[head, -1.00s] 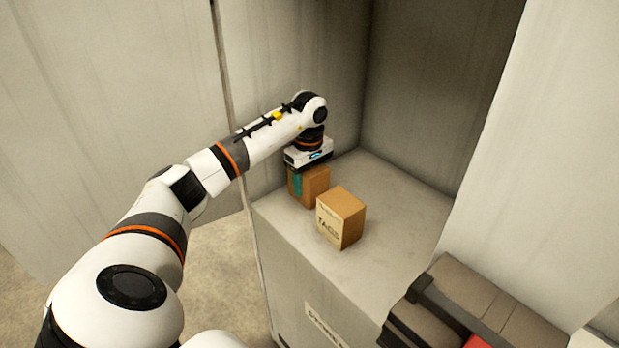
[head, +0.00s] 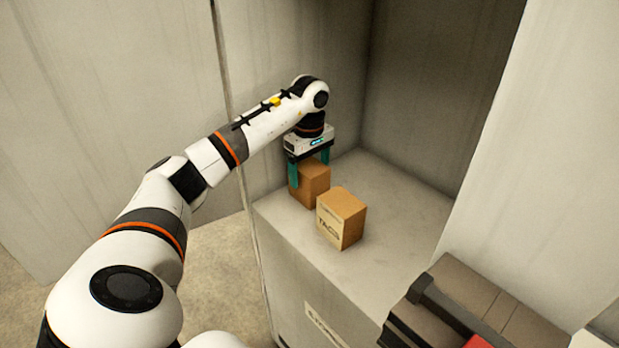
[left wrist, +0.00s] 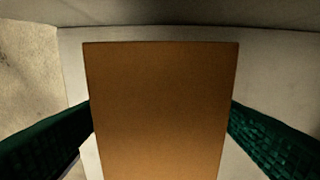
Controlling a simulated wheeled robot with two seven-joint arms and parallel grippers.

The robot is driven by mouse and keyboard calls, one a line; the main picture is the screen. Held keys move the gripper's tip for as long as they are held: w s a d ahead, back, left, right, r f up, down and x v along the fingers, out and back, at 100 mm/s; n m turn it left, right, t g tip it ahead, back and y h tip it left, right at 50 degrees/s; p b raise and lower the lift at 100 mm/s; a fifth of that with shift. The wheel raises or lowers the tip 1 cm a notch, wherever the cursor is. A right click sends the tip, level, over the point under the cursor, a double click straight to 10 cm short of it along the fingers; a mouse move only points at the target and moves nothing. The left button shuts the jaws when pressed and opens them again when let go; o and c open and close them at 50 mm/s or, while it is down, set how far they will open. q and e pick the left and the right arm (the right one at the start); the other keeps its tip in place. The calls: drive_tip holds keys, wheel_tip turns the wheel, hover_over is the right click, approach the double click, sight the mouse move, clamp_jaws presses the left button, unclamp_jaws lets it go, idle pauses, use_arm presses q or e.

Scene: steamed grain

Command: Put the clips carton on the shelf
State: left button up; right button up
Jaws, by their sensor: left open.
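A plain brown carton (head: 314,184) stands upright on the shelf surface (head: 390,215), near its left back part. No label of it shows, so I cannot read whether it is the clips carton. My left gripper (head: 309,172) is open just above this carton, its green fingers on either side of the top. My right gripper is not in view.
A second carton (head: 341,217), with lettering that seems to read TACS, stands just in front and to the right. A dark grey case (head: 470,300) is at lower right. The shelf's right part is clear.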

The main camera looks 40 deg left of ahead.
use_arm(q)
wheel_tip(320, 180, up, 9)
drive_tip(key=shift+f, duration=0.1)
idle(0.7)
